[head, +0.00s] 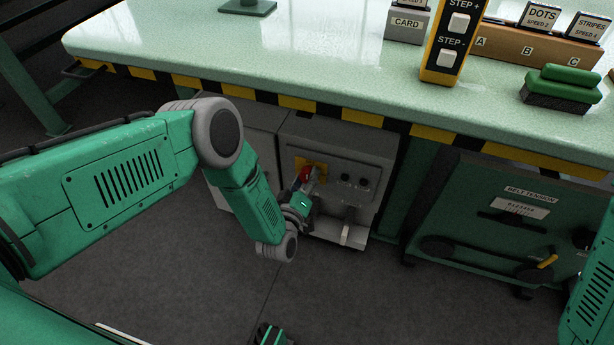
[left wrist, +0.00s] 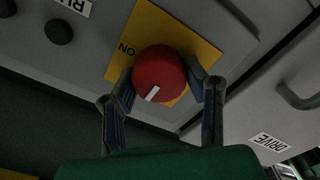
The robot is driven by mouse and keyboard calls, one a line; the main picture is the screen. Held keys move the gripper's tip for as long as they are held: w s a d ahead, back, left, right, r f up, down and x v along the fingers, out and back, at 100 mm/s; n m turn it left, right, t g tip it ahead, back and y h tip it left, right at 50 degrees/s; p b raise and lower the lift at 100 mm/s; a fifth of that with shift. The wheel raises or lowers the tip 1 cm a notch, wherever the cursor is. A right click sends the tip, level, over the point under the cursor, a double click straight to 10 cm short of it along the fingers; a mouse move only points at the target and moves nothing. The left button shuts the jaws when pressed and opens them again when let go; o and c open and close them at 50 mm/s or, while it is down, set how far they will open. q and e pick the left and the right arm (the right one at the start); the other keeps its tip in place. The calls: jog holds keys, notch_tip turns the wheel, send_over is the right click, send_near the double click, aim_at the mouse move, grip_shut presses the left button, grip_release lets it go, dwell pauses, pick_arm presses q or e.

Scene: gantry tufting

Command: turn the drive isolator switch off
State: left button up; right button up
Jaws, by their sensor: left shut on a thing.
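The drive isolator switch is a round red knob (left wrist: 160,72) on a yellow plate (left wrist: 150,25) in the left wrist view. Its white mark sits at the knob's lower edge in that view, and the plate reads "ON" to the left. In the head view the red knob (head: 305,173) shows on the grey cabinet (head: 345,145) under the table. My left gripper (left wrist: 163,90) has one finger on each side of the knob and is shut on it. The left gripper also shows in the head view (head: 302,190), partly covering the knob.
The green table (head: 330,60) with its black-and-yellow striped edge overhangs the cabinet. A "DRIVE" label (left wrist: 270,142) and a door handle (left wrist: 295,97) are beside the plate. A belt tension panel (head: 500,215) stands to the right. The floor in front is mostly clear.

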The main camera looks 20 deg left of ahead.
pick_arm(q)
jog(key=shift+s+d+f, duration=0.25)
jog(key=shift+s+f, duration=0.1)
jog(key=shift+f, duration=0.1)
jog(key=o, duration=1.2)
jog(key=shift+c, duration=0.2)
jog(key=shift+w+r, duration=0.1)
jog(key=shift+w, duration=0.05)
jog(key=shift+r, duration=0.1)
jog(key=s, duration=1.2)
jog(key=shift+a, duration=0.25)
